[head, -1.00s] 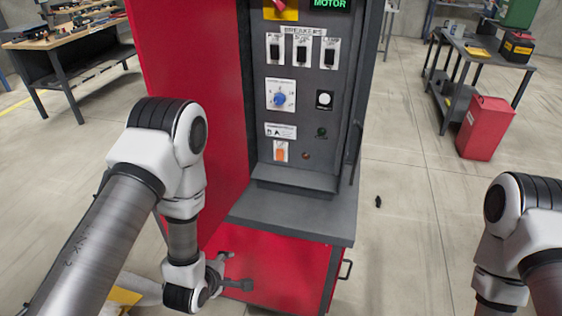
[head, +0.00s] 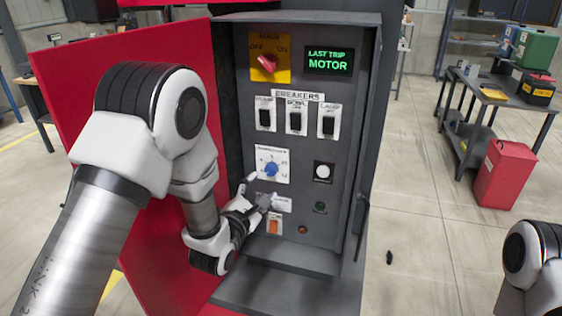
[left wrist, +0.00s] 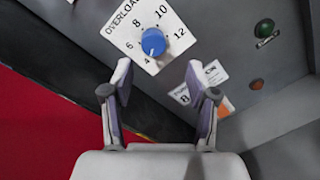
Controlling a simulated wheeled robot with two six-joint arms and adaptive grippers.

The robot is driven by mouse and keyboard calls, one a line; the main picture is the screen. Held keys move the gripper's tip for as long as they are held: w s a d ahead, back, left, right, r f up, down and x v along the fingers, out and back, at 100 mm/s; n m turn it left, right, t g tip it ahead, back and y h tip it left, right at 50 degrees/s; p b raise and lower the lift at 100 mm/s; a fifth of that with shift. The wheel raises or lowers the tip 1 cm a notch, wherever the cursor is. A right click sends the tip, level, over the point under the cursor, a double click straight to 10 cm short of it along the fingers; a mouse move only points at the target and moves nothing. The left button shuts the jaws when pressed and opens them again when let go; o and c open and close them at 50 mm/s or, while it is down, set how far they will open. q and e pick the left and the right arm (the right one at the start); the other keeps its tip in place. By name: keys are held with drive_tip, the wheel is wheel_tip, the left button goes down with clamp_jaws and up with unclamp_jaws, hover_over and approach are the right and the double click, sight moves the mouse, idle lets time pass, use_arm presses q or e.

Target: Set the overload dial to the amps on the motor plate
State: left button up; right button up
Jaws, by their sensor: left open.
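The overload dial is a blue knob (head: 271,170) on a white plate on the grey control panel. In the left wrist view the knob (left wrist: 154,42) stands among the numbers 4, 6, 8, 10 and 12. A small pale mark shows on its lower edge, on the side of the 4. My left gripper (head: 258,190) is open just below and in front of the dial. In the left wrist view its fingers (left wrist: 158,68) are spread and empty, apart from the knob. I cannot make out a motor plate with readable amps. My right gripper is out of view.
The panel has a red main switch (head: 266,63), a green "LAST TRIP MOTOR" display (head: 328,61), several breakers, a white round button (head: 323,171) and an orange rocker (head: 274,227). A grey ledge (head: 290,290) juts out below. A red bin (head: 507,174) stands at the right.

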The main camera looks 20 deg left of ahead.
sight(270, 171)
use_arm(q)
drive_tip(key=shift+w+r+p, duration=1)
drive_tip(key=shift+w+p, duration=0.15)
drive_tip(key=shift+p, duration=0.1)
drive_tip(key=w, duration=0.1)
drive_tip(key=w+f, duration=0.1)
drive_tip(key=w, duration=0.2)
drive_tip(key=shift+d+f+p, duration=0.2)
drive_tip(key=shift+d+p, duration=0.1)
drive_tip(key=shift+s+a+r, duration=0.1)
drive_tip(key=shift+s+r, duration=0.05)
drive_tip(key=shift+s, duration=0.05)
drive_tip(key=shift+s+r, duration=0.1)
drive_tip(key=shift+s, duration=0.05)
drive_tip(key=c, duration=0.5)
drive_tip(key=shift+r, duration=0.1)
clamp_jaws()
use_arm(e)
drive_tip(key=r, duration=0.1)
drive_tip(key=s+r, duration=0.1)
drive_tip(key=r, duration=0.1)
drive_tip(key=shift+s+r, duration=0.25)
